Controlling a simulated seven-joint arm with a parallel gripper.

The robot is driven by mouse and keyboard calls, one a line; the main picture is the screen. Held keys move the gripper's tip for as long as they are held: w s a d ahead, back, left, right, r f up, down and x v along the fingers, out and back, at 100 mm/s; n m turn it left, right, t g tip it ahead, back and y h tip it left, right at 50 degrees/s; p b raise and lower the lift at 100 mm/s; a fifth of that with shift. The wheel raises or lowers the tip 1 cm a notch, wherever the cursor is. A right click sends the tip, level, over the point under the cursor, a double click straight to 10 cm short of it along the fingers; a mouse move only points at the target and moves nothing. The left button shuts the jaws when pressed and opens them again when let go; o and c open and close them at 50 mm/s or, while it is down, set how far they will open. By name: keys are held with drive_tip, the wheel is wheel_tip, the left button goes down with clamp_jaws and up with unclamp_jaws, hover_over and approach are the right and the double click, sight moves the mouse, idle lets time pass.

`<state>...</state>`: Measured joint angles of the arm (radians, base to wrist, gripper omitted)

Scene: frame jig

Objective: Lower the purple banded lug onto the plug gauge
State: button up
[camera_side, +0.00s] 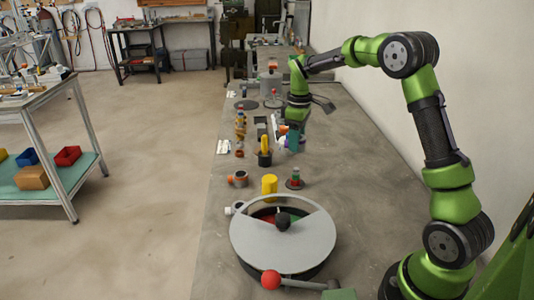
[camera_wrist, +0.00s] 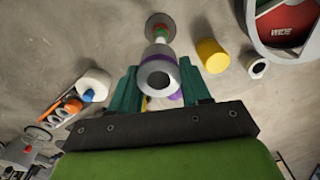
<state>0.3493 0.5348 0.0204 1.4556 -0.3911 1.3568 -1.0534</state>
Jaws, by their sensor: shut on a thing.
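The purple banded lug (camera_wrist: 158,76) is a grey ring-shaped part with a purple band, seen nearly end-on in the wrist view. My gripper (camera_side: 292,143) is shut on it, with a teal finger on either side. In the side view the lug is small and mostly hidden by the fingers. The plug gauge (camera_side: 294,181) stands on the bench on a dark round base, with green and red bands. It also shows in the wrist view (camera_wrist: 161,30), beyond the lug and partly covered by it. In the side view the gripper is above and behind the gauge, apart from it.
A yellow cylinder (camera_side: 270,184) stands left of the gauge. A large round grey device (camera_side: 300,244) with a red-knobbed lever fills the near bench. A dark holder with a yellow piece (camera_side: 264,151) stands left of my gripper.

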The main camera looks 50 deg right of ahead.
drive_tip(key=shift+a+f+n, duration=0.1)
drive_tip(key=shift+f+n, duration=0.2)
drive_tip(key=shift+f, duration=2.35)
drive_tip(key=shift+f, duration=0.15)
drive_tip(key=shift+f, duration=0.75)
drive_tip(key=shift+f, duration=0.45)
drive_tip(key=shift+f, duration=0.4)
drive_tip(key=o, duration=1.1)
drive_tip(key=shift+o, duration=0.5)
